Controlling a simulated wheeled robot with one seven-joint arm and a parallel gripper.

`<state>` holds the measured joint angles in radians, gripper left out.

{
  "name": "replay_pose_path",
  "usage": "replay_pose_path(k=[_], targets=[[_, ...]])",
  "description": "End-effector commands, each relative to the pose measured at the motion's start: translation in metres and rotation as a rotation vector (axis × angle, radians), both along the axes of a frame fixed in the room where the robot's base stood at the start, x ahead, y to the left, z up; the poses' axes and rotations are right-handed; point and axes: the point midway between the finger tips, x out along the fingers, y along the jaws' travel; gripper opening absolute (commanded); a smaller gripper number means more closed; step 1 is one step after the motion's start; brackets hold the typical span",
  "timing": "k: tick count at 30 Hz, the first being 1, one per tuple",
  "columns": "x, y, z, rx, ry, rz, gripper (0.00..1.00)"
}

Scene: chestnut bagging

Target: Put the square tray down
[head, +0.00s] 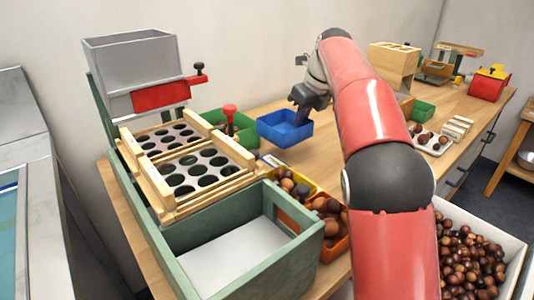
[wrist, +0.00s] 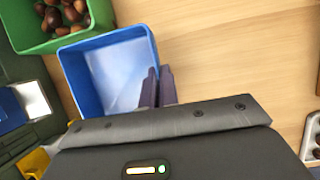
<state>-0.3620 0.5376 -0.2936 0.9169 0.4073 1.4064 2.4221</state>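The square tray is a blue, open-topped box (head: 284,136), and it looks empty. In the head view it is beyond the slotted frame, in the middle of the bench. My gripper (head: 301,117) is at its right side. In the wrist view, the two dark fingers (wrist: 157,88) straddle the right wall of the blue tray (wrist: 73,80), one inside and one outside, and look shut on it. The tray looks level and a little above the wooden bench (wrist: 215,50); the gap below it is hard to judge.
A green bin with chestnuts (wrist: 20,42) stands close to the tray's left. A sorting frame with round holes (head: 190,170) and a grey hopper (head: 135,60) are at left. Yellow and orange bins of chestnuts (head: 335,250) lie nearer. Bare wood shows right of the tray.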

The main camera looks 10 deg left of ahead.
Motion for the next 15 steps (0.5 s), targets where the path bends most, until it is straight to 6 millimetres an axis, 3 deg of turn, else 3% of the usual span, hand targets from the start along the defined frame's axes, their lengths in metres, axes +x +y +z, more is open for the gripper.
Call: replay_pose_path(k=[6,14,15], targets=[[-0.045,0.04,-0.002,0.002,-0.001,0.004,0.0],[-0.085,0.076,-0.001,0.001,0.0,0.004,0.0],[-0.085,0.075,-0.009,-0.001,0.004,0.0,0.0]])
